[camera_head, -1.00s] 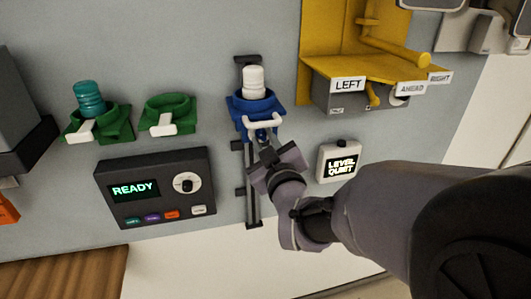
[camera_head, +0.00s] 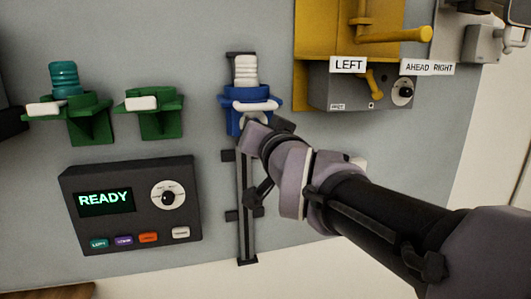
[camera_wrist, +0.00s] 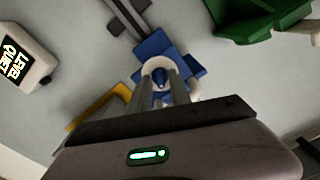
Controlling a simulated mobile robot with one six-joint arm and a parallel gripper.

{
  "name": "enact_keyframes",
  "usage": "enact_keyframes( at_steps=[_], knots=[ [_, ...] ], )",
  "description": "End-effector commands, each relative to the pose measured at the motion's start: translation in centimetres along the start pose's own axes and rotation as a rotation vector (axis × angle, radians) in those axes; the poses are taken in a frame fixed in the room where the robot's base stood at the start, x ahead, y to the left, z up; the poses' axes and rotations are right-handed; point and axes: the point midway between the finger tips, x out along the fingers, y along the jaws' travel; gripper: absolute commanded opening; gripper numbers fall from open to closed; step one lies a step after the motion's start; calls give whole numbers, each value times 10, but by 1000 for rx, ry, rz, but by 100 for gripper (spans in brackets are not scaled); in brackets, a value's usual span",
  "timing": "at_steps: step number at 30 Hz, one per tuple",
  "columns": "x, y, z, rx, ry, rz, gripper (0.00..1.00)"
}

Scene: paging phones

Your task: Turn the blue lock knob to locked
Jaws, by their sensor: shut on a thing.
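The blue carrier (camera_head: 238,101) sits on a dark vertical rail and holds a white ribbed bottle (camera_head: 245,70). A white bail handle (camera_head: 256,106) crosses its front. My gripper (camera_head: 250,129) is at the carrier's lower front, just below the handle, and hides the knob in the head view. In the wrist view, the fingers of my gripper (camera_wrist: 160,88) are shut around the small blue lock knob (camera_wrist: 158,87), with the white handle (camera_wrist: 159,62) arching close around them. The blue carrier (camera_wrist: 180,66) shows behind. I cannot read the knob's turn angle.
Two green holders (camera_head: 90,123) are to the left, one with a teal bottle (camera_head: 64,78). A dark READY panel (camera_head: 130,205) is below them. A yellow bracket (camera_head: 320,30) and grey LEFT box (camera_head: 335,90) are upper right. The LEVEL QUIET display (camera_wrist: 20,55) shows in the wrist view.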

Motion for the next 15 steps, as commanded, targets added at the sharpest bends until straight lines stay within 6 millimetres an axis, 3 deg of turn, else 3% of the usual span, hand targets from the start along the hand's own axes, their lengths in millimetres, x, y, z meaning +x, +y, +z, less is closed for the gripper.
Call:
enact_keyframes(
  at_steps=[15],
  knots=[
    [0, 0, 0, 312, 3, -1, 0]
  ],
)
